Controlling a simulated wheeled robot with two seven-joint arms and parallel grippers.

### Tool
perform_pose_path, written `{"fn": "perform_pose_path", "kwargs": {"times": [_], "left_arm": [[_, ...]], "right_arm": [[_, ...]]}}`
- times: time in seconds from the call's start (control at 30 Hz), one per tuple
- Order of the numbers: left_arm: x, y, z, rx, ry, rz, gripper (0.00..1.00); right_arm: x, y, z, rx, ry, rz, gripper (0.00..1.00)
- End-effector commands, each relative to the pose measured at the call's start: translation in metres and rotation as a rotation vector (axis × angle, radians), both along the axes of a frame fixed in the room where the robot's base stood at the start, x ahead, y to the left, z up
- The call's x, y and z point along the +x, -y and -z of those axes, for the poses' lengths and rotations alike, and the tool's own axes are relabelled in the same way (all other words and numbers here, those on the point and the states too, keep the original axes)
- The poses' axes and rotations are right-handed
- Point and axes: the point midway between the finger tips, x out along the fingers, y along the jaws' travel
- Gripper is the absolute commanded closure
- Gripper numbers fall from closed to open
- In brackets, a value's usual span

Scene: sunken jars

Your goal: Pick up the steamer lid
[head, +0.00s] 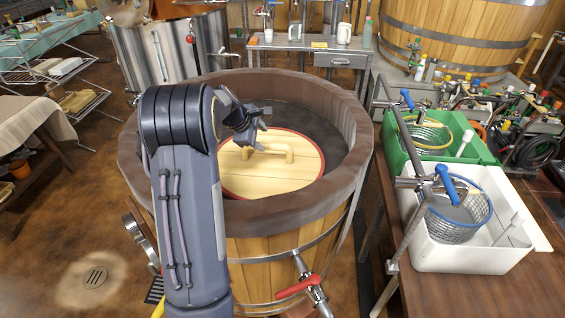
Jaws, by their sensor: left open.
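The steamer lid (285,176) is a round pale wooden disc with a red rim and a raised wooden bar handle (268,150). It lies inside the large wooden tub (330,209), below the tub's thick dark rim. My left arm reaches in over the near rim and hides the lid's left part. My left gripper (262,126) is open and empty, just above and left of the handle. I cannot tell the exact gap between them. My right gripper is not in view.
A table on the right holds a green bin (431,165) and a white bin (468,259) with wire baskets. A red-handled tap (299,287) sticks out of the tub's front. A metal desk (342,60) stands behind, and open brown floor lies left.

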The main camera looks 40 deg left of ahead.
Motion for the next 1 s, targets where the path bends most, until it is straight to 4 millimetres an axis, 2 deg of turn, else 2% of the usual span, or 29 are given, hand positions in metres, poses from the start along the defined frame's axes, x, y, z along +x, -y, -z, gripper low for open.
{"fn": "perform_pose_path", "kwargs": {"times": [0.4, 0.73, 1.0], "left_arm": [[0.026, 0.001, 0.05, 0.0, -0.002, 0.004, 0.51], [0.03, 0.002, 0.056, 0.001, 0.0, 0.003, 0.51], [0.03, 0.002, 0.055, 0.001, 0.0, 0.003, 0.87]], "right_arm": [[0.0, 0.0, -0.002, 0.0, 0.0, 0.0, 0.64], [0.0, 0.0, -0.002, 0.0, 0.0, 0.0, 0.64], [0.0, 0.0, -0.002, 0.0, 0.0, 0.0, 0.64]]}}
